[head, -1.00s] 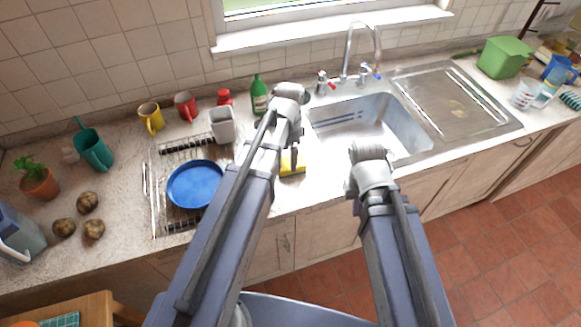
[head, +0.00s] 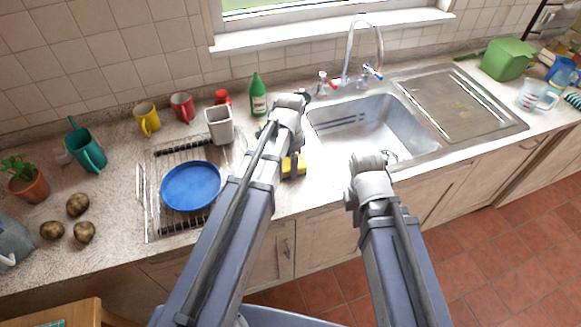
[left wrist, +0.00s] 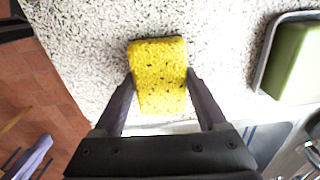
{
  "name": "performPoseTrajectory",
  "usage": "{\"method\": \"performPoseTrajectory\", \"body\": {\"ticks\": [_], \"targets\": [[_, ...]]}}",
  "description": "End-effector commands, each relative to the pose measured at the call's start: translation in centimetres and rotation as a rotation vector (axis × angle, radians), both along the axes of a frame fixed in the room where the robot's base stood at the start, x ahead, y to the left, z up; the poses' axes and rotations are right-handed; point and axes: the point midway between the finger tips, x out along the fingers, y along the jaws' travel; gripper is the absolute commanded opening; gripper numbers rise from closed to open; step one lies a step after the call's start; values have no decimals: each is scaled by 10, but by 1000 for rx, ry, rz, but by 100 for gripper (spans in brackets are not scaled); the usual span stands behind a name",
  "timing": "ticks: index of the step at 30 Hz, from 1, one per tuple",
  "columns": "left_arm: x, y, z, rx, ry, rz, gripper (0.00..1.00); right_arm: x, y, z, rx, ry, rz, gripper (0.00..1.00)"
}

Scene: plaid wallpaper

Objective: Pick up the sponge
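A yellow sponge (head: 287,166) is on the counter at the sink's left end. In the left wrist view the sponge (left wrist: 159,72) sits between my left gripper's fingers, one tip against each side. My left gripper (head: 294,164) is shut on it, with the arm reaching over from above; the arm hides part of the area. Whether the sponge is clear of the counter I cannot tell. My right gripper (head: 389,156) is mostly hidden behind its own arm near the sink's front edge, so its fingers cannot be made out.
Left of the sponge stand a drying rack (head: 167,222) with a blue plate (head: 190,186) and a grey container (head: 219,126). A green bottle (head: 258,98) is behind. The sink (head: 345,118) is to the right. The counter's front edge is close.

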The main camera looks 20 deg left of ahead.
Motion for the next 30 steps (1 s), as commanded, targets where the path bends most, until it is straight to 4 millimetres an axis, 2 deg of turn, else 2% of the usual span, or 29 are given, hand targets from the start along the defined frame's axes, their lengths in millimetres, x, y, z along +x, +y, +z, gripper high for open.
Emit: {"method": "performPoseTrajectory", "body": {"ticks": [2, 15, 23, 30], "targets": [[0, 0, 0, 0, 0, 0, 62, 0, 0, 0, 0, 0, 0, 0], [0, 0, 0, 0, 0, 0, 12, 0, 0, 0, 0, 0, 0, 0], [0, 0, 3, 0, 0, 0, 12, 0, 0, 3, 0, 0, 0, 0], [0, 0, 23, 0, 0, 0, 12, 0, 0, 23, 0, 0, 0, 0]]}}
